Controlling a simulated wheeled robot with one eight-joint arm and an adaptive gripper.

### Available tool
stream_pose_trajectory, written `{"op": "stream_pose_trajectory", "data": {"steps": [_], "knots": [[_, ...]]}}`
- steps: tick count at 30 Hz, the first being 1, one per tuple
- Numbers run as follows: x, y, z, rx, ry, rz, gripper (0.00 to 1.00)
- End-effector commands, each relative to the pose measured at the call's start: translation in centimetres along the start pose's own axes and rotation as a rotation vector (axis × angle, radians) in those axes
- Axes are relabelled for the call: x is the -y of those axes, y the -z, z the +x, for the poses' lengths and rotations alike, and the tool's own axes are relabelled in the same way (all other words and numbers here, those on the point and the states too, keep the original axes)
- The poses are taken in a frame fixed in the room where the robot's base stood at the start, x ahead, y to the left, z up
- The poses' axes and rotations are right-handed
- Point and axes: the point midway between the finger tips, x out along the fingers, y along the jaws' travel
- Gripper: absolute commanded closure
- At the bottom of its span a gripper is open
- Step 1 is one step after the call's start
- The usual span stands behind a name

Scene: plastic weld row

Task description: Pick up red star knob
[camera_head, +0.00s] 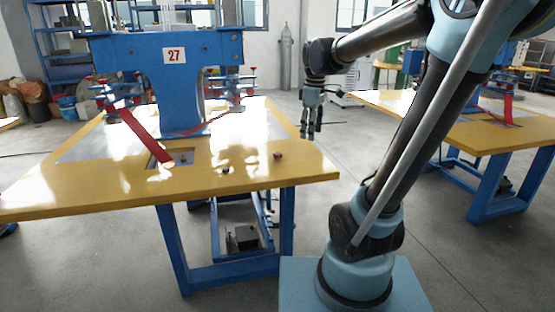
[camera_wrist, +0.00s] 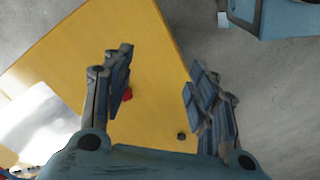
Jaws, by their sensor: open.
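The red star knob (camera_head: 277,155) is small and dark red. It lies on the yellow table (camera_head: 310,170) near its right front corner. In the wrist view the knob (camera_wrist: 128,95) shows partly behind my left-hand finger, which hides the rest. My gripper (camera_head: 311,130) is open and empty. It points down, to the right of the knob and above it in the head view. In the wrist view the fingers of my gripper (camera_wrist: 158,78) are spread wide over the yellow tabletop, with nothing between them.
A small dark round part (camera_wrist: 181,135) lies on the tabletop; it also shows in the head view (camera_head: 226,170). A blue machine marked 27 (camera_head: 173,80) stands on the table, with red strips (camera_head: 145,137) hanging down. Another yellow table (camera_head: 440,115) stands at right.

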Motion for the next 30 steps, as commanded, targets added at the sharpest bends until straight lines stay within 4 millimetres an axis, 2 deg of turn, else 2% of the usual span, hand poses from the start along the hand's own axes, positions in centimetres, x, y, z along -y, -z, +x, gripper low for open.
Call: {"op": "stream_pose_trajectory", "data": {"steps": [1, 9, 15, 18, 23, 30], "knots": [[-1.0, 1.8, -0.5, 0.003, 0.007, -0.067, 0.47], [-4.6, 10.1, -1.7, 0.018, 0.043, -0.428, 0.47], [-6.1, 14.8, -1.7, 0.023, 0.065, -0.624, 0.47], [-6.4, 16.1, -1.6, 0.024, 0.071, -0.679, 0.47], [-6.6, 16.9, -1.0, 0.024, 0.074, -0.713, 0.47], [-6.4, 16.6, 2.7, 0.024, 0.074, -0.712, 0.47]]}}
